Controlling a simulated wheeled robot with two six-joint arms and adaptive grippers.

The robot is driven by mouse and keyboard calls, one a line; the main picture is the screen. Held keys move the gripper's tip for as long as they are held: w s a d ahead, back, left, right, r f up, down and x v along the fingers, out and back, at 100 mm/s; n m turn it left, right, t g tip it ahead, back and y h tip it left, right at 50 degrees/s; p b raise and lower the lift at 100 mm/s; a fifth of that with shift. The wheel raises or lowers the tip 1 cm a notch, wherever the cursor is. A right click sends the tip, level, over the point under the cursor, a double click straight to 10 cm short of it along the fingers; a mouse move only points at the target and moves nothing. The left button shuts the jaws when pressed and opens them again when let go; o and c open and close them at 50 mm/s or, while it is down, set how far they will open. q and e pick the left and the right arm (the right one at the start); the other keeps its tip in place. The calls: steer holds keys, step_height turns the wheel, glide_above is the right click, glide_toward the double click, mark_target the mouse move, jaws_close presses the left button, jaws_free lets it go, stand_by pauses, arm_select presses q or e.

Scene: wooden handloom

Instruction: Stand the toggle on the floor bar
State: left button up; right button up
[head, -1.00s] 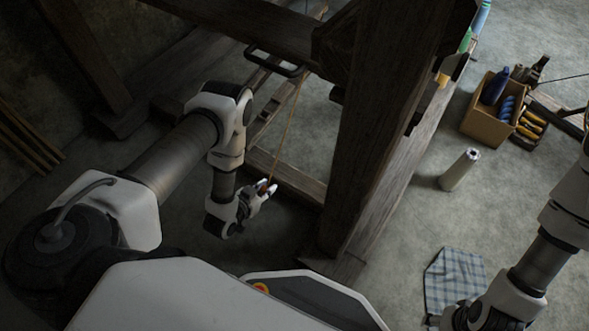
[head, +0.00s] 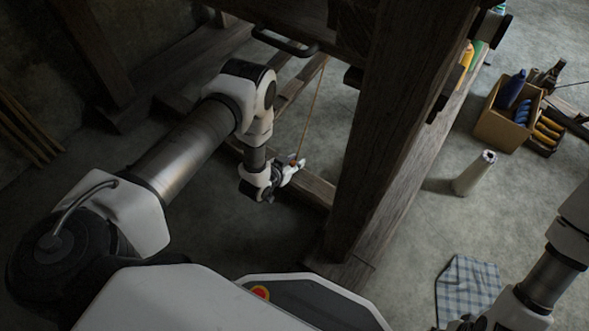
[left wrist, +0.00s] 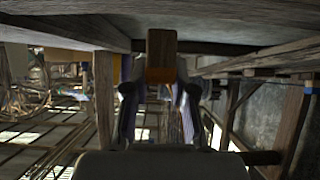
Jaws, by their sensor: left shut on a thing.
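The toggle (left wrist: 161,55) is a small orange-brown wooden block. It is between the two fingers of my left gripper (left wrist: 160,95) in the left wrist view, and the gripper is shut on it. In the head view my left gripper (head: 294,168) is beside and seemingly just over the floor bar (head: 318,190), a low wooden beam. A thin cord (head: 314,105) runs up from the toggle toward the loom frame. I cannot tell whether the toggle touches the bar. My right gripper (head: 465,324) is cut off at the bottom edge, and its jaws are not clear.
A thick loom post (head: 385,130) stands just right of my left gripper. A dark handle (head: 285,42) hangs above.

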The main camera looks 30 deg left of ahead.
arm_select(q)
step_height(320, 180, down, 2)
steer(key=shift+f+b, duration=0.25)
steer(key=shift+b, duration=0.15)
steer(key=shift+r, duration=0.15)
steer(key=shift+c, duration=0.3)
steer(key=o, duration=0.8)
steer(key=shift+o, duration=0.2)
arm_select(e)
steer(key=shift+f, duration=0.85)
